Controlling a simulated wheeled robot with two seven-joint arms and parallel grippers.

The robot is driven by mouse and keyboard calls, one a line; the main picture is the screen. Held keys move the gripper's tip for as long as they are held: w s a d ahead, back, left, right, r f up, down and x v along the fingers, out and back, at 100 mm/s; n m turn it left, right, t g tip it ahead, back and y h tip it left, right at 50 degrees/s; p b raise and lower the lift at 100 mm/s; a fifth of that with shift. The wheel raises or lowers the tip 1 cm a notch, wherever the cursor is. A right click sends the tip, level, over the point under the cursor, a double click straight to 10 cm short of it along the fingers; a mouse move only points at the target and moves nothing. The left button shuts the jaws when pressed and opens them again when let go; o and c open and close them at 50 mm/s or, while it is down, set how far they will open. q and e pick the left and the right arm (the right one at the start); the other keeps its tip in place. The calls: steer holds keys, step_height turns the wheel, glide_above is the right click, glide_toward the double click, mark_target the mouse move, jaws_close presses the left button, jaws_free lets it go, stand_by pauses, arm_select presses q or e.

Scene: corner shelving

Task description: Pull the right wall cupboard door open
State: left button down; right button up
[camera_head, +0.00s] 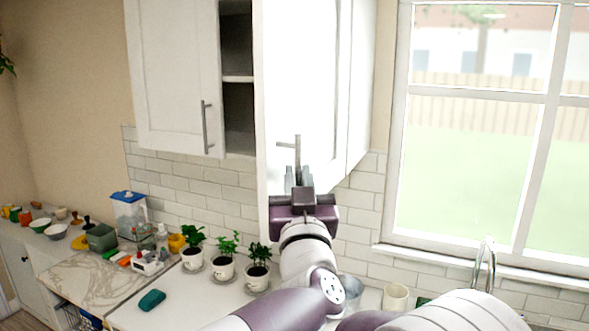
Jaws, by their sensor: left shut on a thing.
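The right wall cupboard door (305,75) is white and stands partly open, swung out toward me. Dark shelf space (238,110) shows to the left of its free edge. Its metal bar handle (297,148) is upright near the lower part of the door. My left gripper (299,178) is at the handle's lower end, its two grey fingers shut on it. The purple gripper body hides part of the door's lower edge. My right gripper is not in view.
The left cupboard door (175,75) is closed, with its own bar handle. Below, potted plants (223,262) in white cups and a teal item (152,299) stand on the counter. A window (490,130) and a tap (485,262) are on the right.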

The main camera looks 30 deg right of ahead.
arm_select(q)
steer(key=shift+s+r, duration=0.1)
steer(key=shift+r, duration=0.35)
steer(key=shift+a, duration=0.15)
steer(key=c, duration=1.4)
jaws_free()
steer(key=shift+c, duration=0.2)
steer(key=shift+d+f, duration=0.25)
steer(key=shift+d, duration=0.1)
steer(key=shift+w+a, duration=0.1)
steer(key=shift+w, duration=0.1)
